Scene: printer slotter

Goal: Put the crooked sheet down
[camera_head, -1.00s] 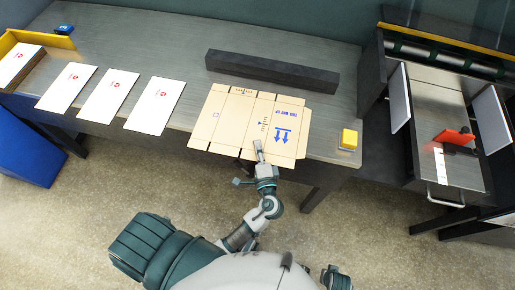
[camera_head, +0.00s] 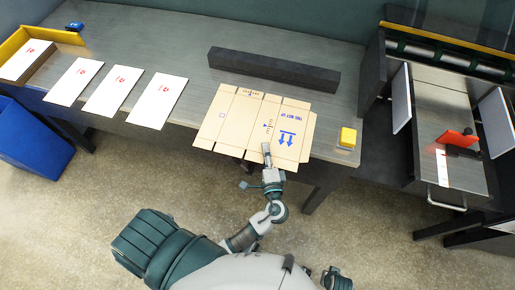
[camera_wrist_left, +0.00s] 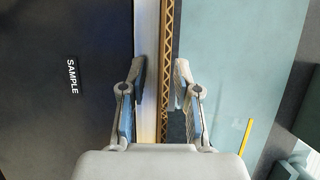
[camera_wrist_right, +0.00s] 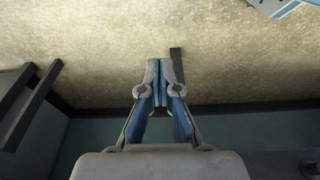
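The cardboard sheet (camera_head: 235,125), a flat box blank with blue print, lies slightly turned on the table, its near edge over the table's front edge. My left gripper (camera_head: 267,150) is at this near edge, right of its middle. In the left wrist view my left gripper (camera_wrist_left: 159,85) is open, its fingers apart on either side of the corrugated edge (camera_wrist_left: 168,60); the edge is nearer the right finger, with a gap to the left one. My right gripper (camera_wrist_right: 160,75) is shut and empty above the floor in the right wrist view.
White printed sheets (camera_head: 155,101) lie in a row on the left of the table. A black bar (camera_head: 272,69) lies behind the cardboard, and a yellow block (camera_head: 347,138) is to its right. A machine with a red part (camera_head: 457,138) stands right. A blue bin (camera_head: 35,140) is at the left.

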